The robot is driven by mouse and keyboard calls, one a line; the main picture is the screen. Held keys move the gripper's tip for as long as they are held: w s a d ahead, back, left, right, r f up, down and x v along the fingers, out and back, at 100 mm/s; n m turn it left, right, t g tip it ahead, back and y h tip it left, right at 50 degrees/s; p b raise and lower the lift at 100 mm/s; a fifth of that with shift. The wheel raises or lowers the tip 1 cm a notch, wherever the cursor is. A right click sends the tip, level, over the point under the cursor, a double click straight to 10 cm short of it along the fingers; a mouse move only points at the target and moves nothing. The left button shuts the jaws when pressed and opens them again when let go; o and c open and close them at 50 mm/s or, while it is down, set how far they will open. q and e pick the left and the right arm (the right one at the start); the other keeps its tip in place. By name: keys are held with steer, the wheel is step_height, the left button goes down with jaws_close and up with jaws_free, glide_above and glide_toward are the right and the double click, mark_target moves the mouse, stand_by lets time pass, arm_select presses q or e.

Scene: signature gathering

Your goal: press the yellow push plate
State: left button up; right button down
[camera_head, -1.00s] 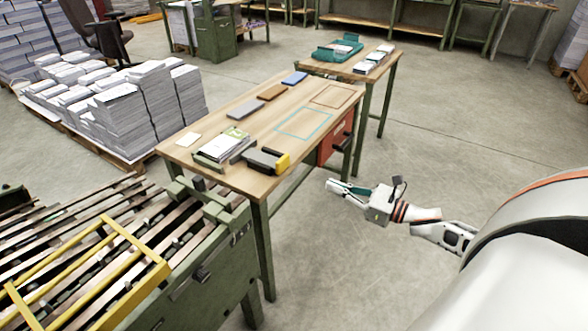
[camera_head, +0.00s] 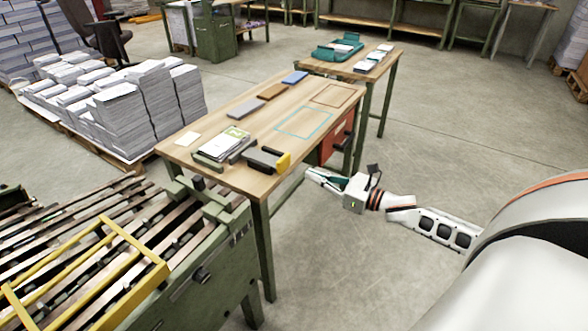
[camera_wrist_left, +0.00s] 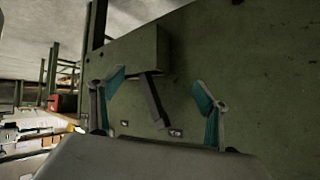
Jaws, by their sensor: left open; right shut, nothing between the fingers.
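The yellow push plate (camera_head: 284,161) is at the right end of a small dark device (camera_head: 262,157) on the near part of the wooden table (camera_head: 240,178), by its right edge. My right gripper (camera_head: 310,176) is shut and empty beside the table's right side. It is to the right of the plate and appears apart from it. My left gripper (camera_wrist_left: 158,80) shows only in the left wrist view, with its teal-padded fingers spread in front of a green metal panel (camera_wrist_left: 230,50).
A paper stack in a holder (camera_head: 222,145) sits left of the device. Outlined areas and small blocks lie farther back. A roller conveyor with a yellow frame (camera_head: 150,282) stands at the near left. Open floor (camera_head: 440,150) lies right of the table.

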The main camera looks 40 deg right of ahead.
mark_target(286, 163)
steer(key=x, duration=0.6)
steer(key=shift+w+b, duration=0.1)
steer(key=shift+b, duration=0.2)
arm_select(q)
steer(key=shift+w+r, duration=0.1)
steer(key=shift+w, duration=0.05)
arm_select(e)
steer(key=shift+w+a, duration=0.15)
steer(key=shift+w, duration=0.1)
arm_select(q)
steer(key=shift+d, duration=0.1)
arm_select(e)
steer(key=shift+w+a, duration=0.15)
steer(key=shift+w, duration=0.15)
steer(key=shift+f+b+x, duration=0.25)
steer(key=shift+b+x, duration=0.35)
steer(key=shift+x, duration=0.5)
steer(key=shift+w+a, duration=0.15)
steer(key=shift+w, duration=0.15)
steer(key=shift+w+r, duration=0.1)
steer(key=shift+r, duration=0.2)
arm_select(q)
steer(key=shift+w+d+r, duration=0.2)
steer(key=shift+w, duration=0.1)
arm_select(e)
steer(key=shift+r, duration=0.1)
